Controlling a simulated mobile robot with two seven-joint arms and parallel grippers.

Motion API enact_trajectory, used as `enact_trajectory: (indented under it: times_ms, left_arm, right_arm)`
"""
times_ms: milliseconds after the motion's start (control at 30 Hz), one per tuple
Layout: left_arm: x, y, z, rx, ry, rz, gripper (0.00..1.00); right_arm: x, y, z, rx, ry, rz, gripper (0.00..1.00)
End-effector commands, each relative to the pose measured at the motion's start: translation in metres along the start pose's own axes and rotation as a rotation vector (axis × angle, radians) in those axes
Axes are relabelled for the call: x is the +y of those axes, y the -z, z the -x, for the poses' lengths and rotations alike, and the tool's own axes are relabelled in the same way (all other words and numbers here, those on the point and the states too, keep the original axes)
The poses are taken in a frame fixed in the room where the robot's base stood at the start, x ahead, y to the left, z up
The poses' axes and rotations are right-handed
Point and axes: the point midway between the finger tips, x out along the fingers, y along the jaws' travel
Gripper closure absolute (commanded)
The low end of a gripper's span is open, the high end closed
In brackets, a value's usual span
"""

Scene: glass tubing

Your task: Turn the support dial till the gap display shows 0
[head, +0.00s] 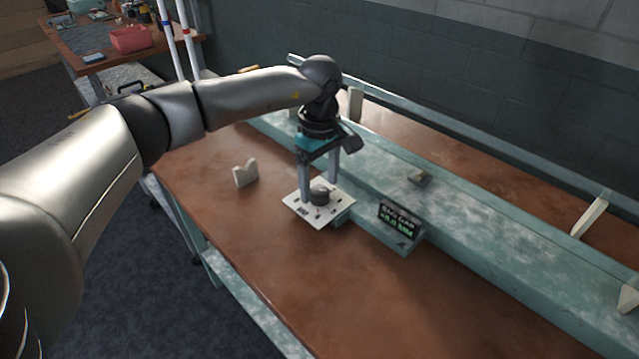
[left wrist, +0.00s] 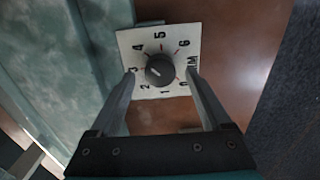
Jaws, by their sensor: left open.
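The support dial (head: 320,194) is a dark round knob on a white square plate (head: 318,215) on the brown workbench. In the left wrist view the dial (left wrist: 160,70) has a light pointer line aimed toward the upper left, roughly between 3 and 4 on the plate's printed numbers. My left gripper (head: 319,197) points down over the plate with its fingers open on both sides of the dial; contact cannot be told. The gap display (head: 398,220) is a small dark screen with white and green text, too blurred to read surely. My right gripper is not in view.
A long teal rail (head: 470,215) runs across the bench behind the plate. A cream V-notched block (head: 245,173) stands to the left of the plate. Cream supports (head: 590,214) stand at the right. The front of the workbench (head: 330,290) is clear.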

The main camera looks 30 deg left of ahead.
Motion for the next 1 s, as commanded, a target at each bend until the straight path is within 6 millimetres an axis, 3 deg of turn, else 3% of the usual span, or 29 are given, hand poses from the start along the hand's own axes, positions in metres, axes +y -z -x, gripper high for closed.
enact_trajectory:
  times_ms: [500,700,1000]
  left_arm:
    - [0.001,0.000,0.116,0.001,-0.005,0.000,0.19]
    - [0.000,0.000,0.138,0.000,-0.002,0.000,0.19]
    - [0.000,0.000,0.142,0.000,-0.002,0.000,0.19]
  right_arm:
    - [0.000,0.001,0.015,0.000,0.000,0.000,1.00]
    - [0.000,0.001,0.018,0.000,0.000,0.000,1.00]
    - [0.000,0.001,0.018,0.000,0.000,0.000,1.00]
